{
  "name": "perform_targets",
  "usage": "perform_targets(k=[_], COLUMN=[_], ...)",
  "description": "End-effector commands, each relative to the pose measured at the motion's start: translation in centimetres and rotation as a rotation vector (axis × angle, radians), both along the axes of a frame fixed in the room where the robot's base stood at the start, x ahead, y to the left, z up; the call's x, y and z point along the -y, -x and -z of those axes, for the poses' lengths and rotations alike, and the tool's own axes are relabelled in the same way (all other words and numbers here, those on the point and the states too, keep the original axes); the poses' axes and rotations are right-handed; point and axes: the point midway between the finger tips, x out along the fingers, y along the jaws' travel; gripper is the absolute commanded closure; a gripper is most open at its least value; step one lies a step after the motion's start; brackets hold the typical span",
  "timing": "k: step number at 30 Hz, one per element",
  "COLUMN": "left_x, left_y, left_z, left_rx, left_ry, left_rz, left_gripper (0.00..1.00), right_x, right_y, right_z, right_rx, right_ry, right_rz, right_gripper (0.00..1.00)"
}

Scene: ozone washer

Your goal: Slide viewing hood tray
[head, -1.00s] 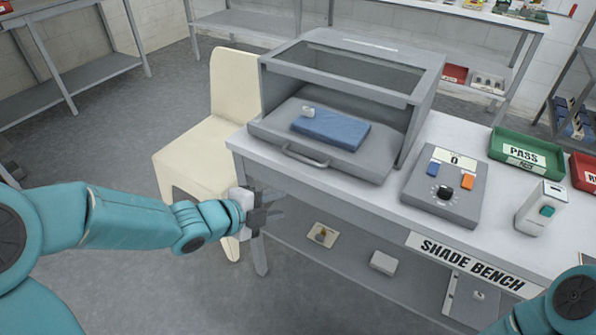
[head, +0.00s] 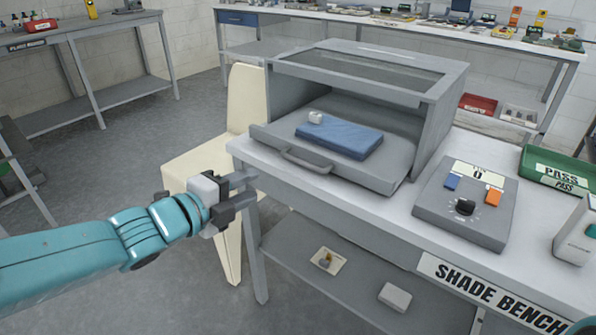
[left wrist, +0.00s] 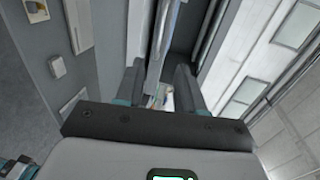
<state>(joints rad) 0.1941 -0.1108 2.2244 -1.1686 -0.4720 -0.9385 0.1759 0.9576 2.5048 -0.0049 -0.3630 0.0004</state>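The grey viewing hood (head: 440,95) stands on the bench with its front open. Its grey tray (head: 385,178) sticks out of the front. A bar handle (head: 305,163) is on the tray's front edge. A folded blue cloth (head: 340,137) lies on the tray, with a small white object (head: 315,117) at its far left corner. My left gripper (head: 247,189) is at the bench's left front corner, left of and below the handle, apart from it. Its fingers are spread with a gap between them, also in the left wrist view (left wrist: 158,82). My right gripper is out of view.
A control box (head: 465,205) with a dial, a green PASS tray (head: 545,165) and a white device (head: 577,230) stand right of the hood. A cream chair (head: 245,100) is behind my left gripper. The bench edge runs below the tray.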

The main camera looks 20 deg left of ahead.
Motion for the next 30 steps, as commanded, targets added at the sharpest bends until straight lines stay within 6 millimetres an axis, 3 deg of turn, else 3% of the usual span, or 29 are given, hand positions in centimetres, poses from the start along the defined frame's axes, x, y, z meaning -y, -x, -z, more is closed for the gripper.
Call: perform_targets(k=[9,18,24,30], left_x=[2.6,4.9,5.5,5.6], left_y=[-6.3,-12.2,-14.2,-14.5], left_z=[1.8,2.9,3.2,3.2], left_rx=[-0.002,-0.002,-0.002,-0.001], left_ry=[0.0,0.0,0.0,0.0], left_rz=[0.003,0.0,-0.001,-0.002], left_gripper=[0.62,0.62,0.62,0.62], right_x=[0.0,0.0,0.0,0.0], right_y=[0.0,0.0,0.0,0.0], right_z=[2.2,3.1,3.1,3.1], right_rx=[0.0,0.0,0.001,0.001], right_ry=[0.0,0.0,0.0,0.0], right_rz=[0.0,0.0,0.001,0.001], right_gripper=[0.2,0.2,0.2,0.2])
